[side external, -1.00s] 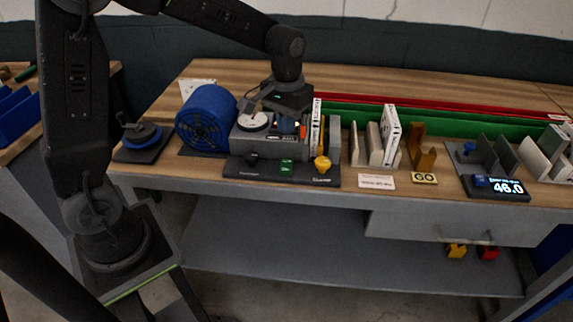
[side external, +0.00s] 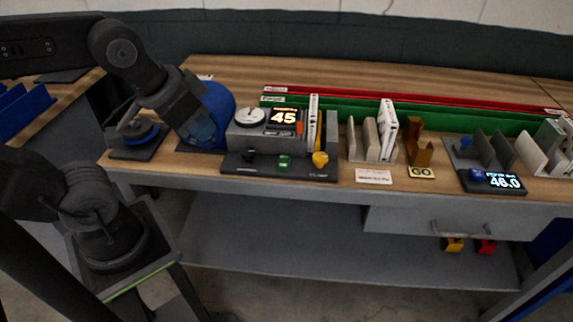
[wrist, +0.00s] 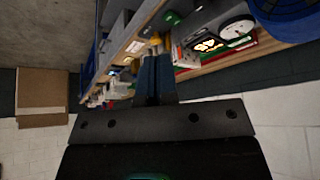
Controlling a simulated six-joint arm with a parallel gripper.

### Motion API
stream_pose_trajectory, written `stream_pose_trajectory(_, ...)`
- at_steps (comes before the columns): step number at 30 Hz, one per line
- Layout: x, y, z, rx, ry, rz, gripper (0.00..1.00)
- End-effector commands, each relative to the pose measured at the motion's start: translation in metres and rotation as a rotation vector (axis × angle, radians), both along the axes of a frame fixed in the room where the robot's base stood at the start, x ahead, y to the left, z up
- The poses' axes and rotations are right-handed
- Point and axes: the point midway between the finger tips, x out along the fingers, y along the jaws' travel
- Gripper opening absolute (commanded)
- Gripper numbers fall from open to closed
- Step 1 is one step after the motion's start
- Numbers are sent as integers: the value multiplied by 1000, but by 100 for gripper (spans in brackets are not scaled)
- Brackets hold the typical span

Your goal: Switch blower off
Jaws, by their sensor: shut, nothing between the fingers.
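The blue drum-shaped blower (side external: 219,104) stands at the left of the bench and also shows at the top right of the wrist view (wrist: 285,20). A grey unit (side external: 258,141) with a white dial (side external: 250,117) and a display reading 45 (side external: 284,118) stands right of it. A dark control strip (side external: 262,168) in front carries a black knob, a green switch (side external: 284,162) and a yellow knob (side external: 320,159). I cannot tell which control belongs to the blower. My gripper (side external: 208,141) hangs in front of the blower, partly hiding it. In the wrist view its fingers (wrist: 153,75) are together and empty.
White boxed filters (side external: 388,130), holders, a GO block (side external: 421,172) and a 46.0 display (side external: 492,181) stand to the right. Green and red rails run behind.

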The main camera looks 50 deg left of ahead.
Motion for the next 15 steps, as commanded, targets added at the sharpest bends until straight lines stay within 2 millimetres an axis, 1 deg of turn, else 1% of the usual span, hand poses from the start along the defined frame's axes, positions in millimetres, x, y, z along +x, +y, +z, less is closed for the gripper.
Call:
stream_pose_trajectory(10, 1, 0, 1, -8, 2, 16, 0)
stream_pose_trajectory(13, 6, 0, 2, -37, 14, 77, 0)
stream_pose_trajectory(15, 11, 1, 4, -70, 28, 153, 0)
